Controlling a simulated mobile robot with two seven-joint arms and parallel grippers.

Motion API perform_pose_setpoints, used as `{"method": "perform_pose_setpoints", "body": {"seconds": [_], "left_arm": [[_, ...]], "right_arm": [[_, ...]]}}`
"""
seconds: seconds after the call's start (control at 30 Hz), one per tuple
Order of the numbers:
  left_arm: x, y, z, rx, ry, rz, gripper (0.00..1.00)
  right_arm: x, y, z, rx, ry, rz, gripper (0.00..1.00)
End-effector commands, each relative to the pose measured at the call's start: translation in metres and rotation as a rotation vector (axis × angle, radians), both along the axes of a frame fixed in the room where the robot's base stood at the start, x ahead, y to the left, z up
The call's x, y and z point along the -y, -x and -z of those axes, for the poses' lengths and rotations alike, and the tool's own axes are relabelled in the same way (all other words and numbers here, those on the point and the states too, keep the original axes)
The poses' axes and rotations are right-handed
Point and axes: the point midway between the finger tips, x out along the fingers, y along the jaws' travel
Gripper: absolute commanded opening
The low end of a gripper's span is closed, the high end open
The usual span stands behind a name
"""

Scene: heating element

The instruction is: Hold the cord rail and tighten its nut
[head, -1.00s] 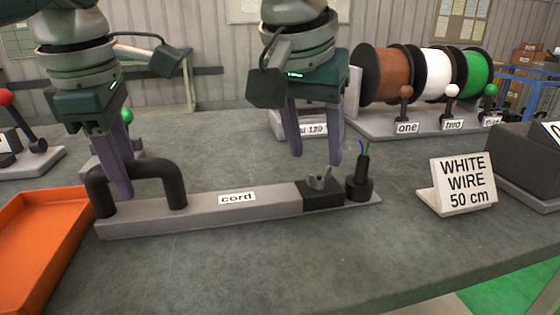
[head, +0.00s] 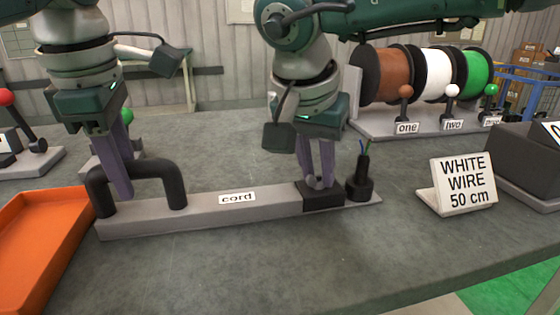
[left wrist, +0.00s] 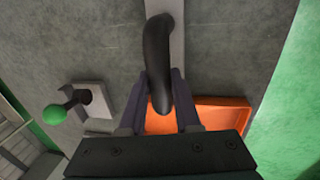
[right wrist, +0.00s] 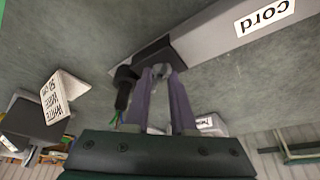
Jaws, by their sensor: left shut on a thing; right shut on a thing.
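The grey cord rail (head: 262,208), labelled "cord", lies on the table with a black arched handle (head: 172,178) at its left end. My left gripper (head: 122,192) is shut on the handle; the left wrist view shows its fingers on both sides of the black handle (left wrist: 160,75). A black block (head: 322,199) sits near the rail's right end with the grey wing nut (head: 314,183) on top. My right gripper (head: 321,183) is shut on the nut, pointing down. The nut (right wrist: 160,71) is between its fingertips in the right wrist view, partly hidden.
A black cord end (head: 361,178) with coloured wires stands upright just right of the nut. An orange tray (head: 36,240) is left of the rail. A "WHITE WIRE 50 cm" sign (head: 464,184) and wire spools (head: 436,74) are to the right. The table in front is clear.

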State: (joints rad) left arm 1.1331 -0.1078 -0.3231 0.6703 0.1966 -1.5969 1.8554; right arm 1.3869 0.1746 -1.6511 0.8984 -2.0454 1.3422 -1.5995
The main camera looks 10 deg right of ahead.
Motion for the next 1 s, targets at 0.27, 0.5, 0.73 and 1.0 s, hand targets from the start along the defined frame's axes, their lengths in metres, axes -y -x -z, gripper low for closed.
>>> {"method": "perform_pose_setpoints", "body": {"seconds": [0.27,0.5,0.73,1.0], "left_arm": [[0.0002,-0.0001,-0.0001,0.0,0.001,0.0,0.0],[0.0002,-0.0001,-0.0001,0.0,0.001,0.0,0.0],[0.0002,0.0,-0.0001,0.0,0.001,0.0,0.0],[0.0002,0.0001,0.0,0.0,0.001,0.0,0.0]], "right_arm": [[0.0001,-0.0002,-0.0003,0.0,0.0,0.0,0.0],[-0.0001,-0.0002,-0.0004,0.0,0.0,0.005,0.0],[-0.0015,-0.0016,-0.0003,0.0,0.001,0.144,0.0],[-0.0017,-0.0021,-0.0004,0.001,0.0,0.261,0.0]]}}
